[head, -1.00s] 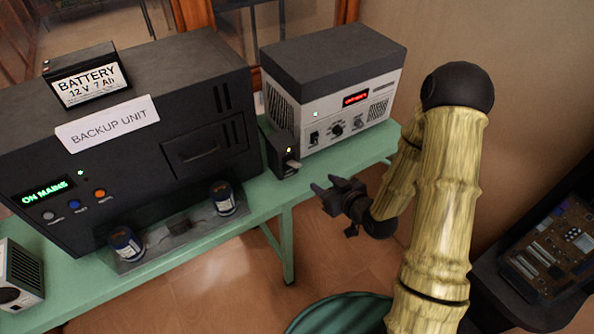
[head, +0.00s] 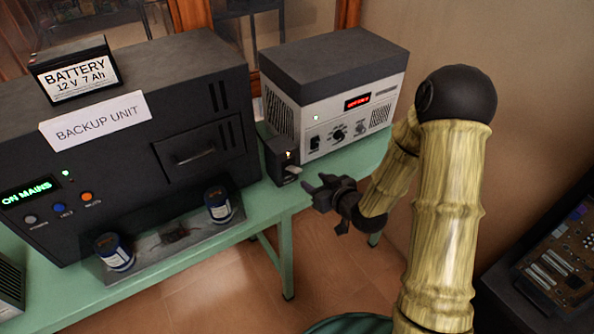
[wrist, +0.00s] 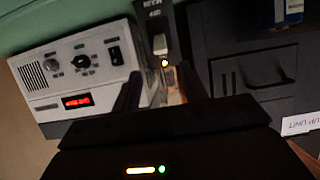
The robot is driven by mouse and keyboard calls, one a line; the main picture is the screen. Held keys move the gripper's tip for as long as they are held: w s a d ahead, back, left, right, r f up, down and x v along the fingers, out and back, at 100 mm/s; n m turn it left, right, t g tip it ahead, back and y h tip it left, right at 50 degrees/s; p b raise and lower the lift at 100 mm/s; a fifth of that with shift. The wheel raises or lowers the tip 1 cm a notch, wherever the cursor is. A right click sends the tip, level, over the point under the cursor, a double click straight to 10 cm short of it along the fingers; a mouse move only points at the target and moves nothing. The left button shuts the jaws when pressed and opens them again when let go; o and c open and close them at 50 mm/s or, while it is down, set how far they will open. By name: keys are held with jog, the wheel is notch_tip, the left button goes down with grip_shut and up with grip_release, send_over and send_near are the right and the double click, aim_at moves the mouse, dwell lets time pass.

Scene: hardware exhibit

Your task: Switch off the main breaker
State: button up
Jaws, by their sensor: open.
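The main breaker (head: 278,163) is a small dark box on the green bench, between the backup unit and a grey power supply. Its pale lever (head: 293,170) sticks out at the front, with a small lit lamp above it. In the wrist view my fingers (wrist: 160,88) stand either side of the breaker's line; contact cannot be told.
The backup unit (head: 195,105) stands close on the left, its display reading "ON MAINS", with a battery (head: 75,70) on top. The power supply (head: 350,110) stands close on the right. Two blue cans (head: 218,204) sit on a tray before the backup unit.

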aim_at(297, 169)
jog(key=p+x, duration=0.1)
jog(key=x, duration=1)
jog(key=shift+p, duration=0.3)
jog(key=shift+s, duration=0.1)
jog(key=shift+a+r, duration=0.1)
jog(key=c, duration=0.3)
grip_shut()
